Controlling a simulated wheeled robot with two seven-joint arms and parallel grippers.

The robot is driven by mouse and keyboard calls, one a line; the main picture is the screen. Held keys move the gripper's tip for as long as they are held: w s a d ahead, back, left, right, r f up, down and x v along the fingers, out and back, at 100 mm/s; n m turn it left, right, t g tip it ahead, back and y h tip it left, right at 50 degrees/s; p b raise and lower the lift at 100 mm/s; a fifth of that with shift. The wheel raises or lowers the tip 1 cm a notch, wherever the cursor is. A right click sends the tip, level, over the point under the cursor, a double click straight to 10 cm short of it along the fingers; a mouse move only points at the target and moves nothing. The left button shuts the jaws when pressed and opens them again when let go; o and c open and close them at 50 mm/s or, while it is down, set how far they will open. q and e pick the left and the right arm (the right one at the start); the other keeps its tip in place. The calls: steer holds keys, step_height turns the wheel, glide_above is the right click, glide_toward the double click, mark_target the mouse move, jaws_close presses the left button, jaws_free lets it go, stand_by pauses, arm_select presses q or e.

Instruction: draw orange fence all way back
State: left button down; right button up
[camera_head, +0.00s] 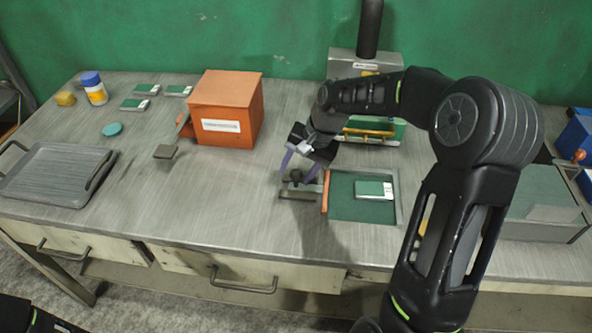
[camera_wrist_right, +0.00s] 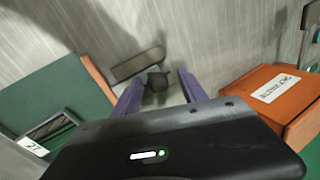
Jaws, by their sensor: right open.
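The orange fence (camera_head: 326,190) is a thin upright strip along the left edge of a green recessed bed (camera_head: 345,208). It also shows in the right wrist view (camera_wrist_right: 98,78). Left of it is a grey metal bar (camera_head: 287,192) with a dark knob (camera_head: 296,176). My right gripper (camera_head: 297,178) is open, its purple fingers pointing down on either side of the knob. In the right wrist view the knob (camera_wrist_right: 157,81) lies between the fingers with gaps visible; contact is not clear. My left gripper's fingers are not visible.
A green-and-white card (camera_head: 373,189) lies in the bed. An orange box (camera_head: 222,110) stands left behind my right gripper. A grey machine (camera_head: 352,65) stands at the back. A dark tray (camera_head: 57,172) lies far left. The table between tray and bar is mostly clear.

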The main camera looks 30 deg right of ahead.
mark_target(306, 189)
steer(key=v, duration=0.7)
steer(key=shift+r+b, duration=0.25)
steer(key=shift+b, duration=0.15)
steer(key=shift+s, duration=0.1)
